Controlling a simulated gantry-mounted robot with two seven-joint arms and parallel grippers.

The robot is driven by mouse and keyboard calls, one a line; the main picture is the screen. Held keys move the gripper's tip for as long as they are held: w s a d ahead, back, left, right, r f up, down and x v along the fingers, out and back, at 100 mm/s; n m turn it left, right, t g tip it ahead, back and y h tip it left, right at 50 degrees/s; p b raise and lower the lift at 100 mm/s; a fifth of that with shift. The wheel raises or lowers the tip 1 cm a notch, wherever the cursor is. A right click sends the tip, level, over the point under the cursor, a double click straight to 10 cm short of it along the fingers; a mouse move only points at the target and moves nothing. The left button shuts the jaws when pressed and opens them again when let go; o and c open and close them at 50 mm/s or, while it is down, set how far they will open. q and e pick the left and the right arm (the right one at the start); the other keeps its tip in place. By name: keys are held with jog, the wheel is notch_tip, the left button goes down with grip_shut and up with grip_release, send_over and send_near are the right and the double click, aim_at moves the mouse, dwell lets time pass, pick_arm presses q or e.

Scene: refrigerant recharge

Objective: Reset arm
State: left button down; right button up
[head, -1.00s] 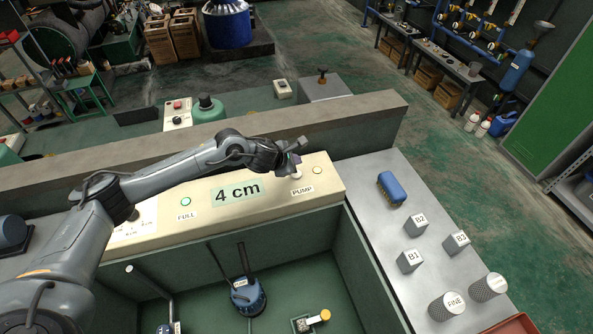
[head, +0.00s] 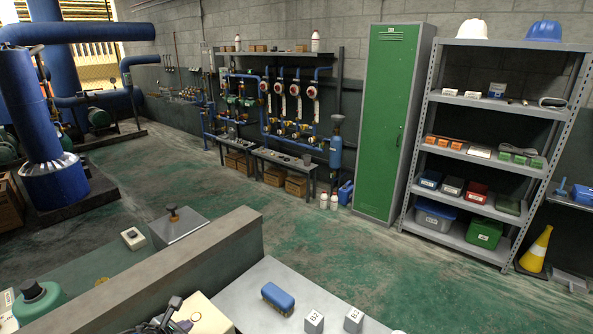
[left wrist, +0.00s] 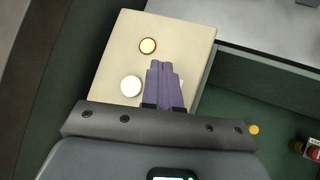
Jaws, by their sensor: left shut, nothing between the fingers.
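My left gripper (head: 172,322) shows at the bottom edge of the head view, over the corner of the cream control panel (head: 207,316). In the left wrist view its two purple fingers (left wrist: 162,68) are shut together with nothing between them. They are above the panel (left wrist: 185,35). A white round button (left wrist: 131,86) lies left of the fingers, and a small amber-ringed button (left wrist: 148,46) lies beyond the tips. The fingers appear apart from both buttons. Most of my left arm is outside the head view. My right gripper is not in view.
A blue brush-like block (head: 278,297) and cubes marked B2 (head: 314,321) and B3 (head: 353,319) stand on the grey worktop (head: 262,276). A raised ledge (head: 190,270) runs behind the panel. A green locker (head: 390,120) and shelving (head: 490,150) stand across the open floor.

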pick_arm(q)
jog(key=s+d+f+n, duration=0.3)
jog(key=s+d+n, duration=0.4)
jog(key=d+n, duration=0.15)
jog(key=s+d+f+n, duration=0.2)
jog(key=s+d+n, duration=0.6)
jog(key=n, duration=0.2)
jog(key=s+a+f+n+g, duration=0.1)
jog(key=s+a+n+g, duration=0.15)
jog(key=s+n, duration=0.8)
jog(key=s+a+f+n+g, duration=0.15)
jog(key=s+n+g, duration=0.25)
jog(key=s+n, duration=0.65)
notch_tip(320, 180, up, 31)
jog(key=w+p, duration=0.1)
jog(key=p, duration=2.9)
jog(key=shift+w+a+t, duration=0.15)
jog(key=shift+w+t, duration=0.15)
jog(key=shift+t, duration=0.05)
